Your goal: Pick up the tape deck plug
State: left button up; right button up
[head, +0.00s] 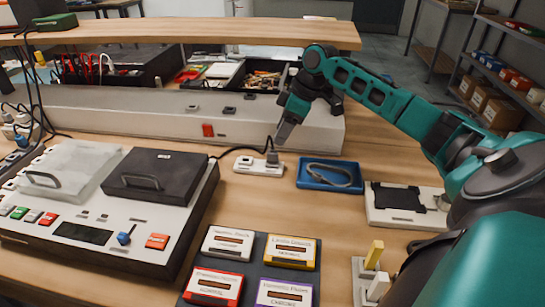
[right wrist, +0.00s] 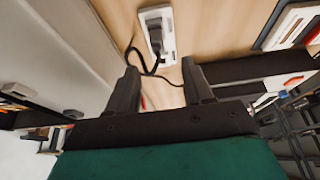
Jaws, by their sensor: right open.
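The tape deck plug (head: 272,157) is dark grey and stands upright in a small white socket block (head: 246,165) on the wooden bench. A black cable runs from the plug left to the tape deck (head: 85,250). My right gripper (head: 284,138) is just above and behind the plug, pointing down, and partly hides it. In the right wrist view the right gripper (right wrist: 164,80) is open and empty, with the plug (right wrist: 158,42) and socket block (right wrist: 168,27) beyond its fingertips. The cable passes across the gap between the fingers. My left gripper is out of view.
A blue tray (head: 310,184) with a looped cable lies right of the socket block. Several cassettes (head: 228,244) lie in front on a dark mat. A long grey housing (head: 170,112) runs behind, beneath a wooden shelf (head: 200,32). A white and black device (head: 400,207) sits at right.

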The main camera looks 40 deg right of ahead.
aim_at(273, 151)
jog(key=x, duration=0.8)
jog(key=shift+d+f, duration=0.15)
jog(key=shift+f, duration=0.1)
grip_shut()
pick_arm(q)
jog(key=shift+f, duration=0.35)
pick_arm(e)
jog(key=shift+r, duration=0.1)
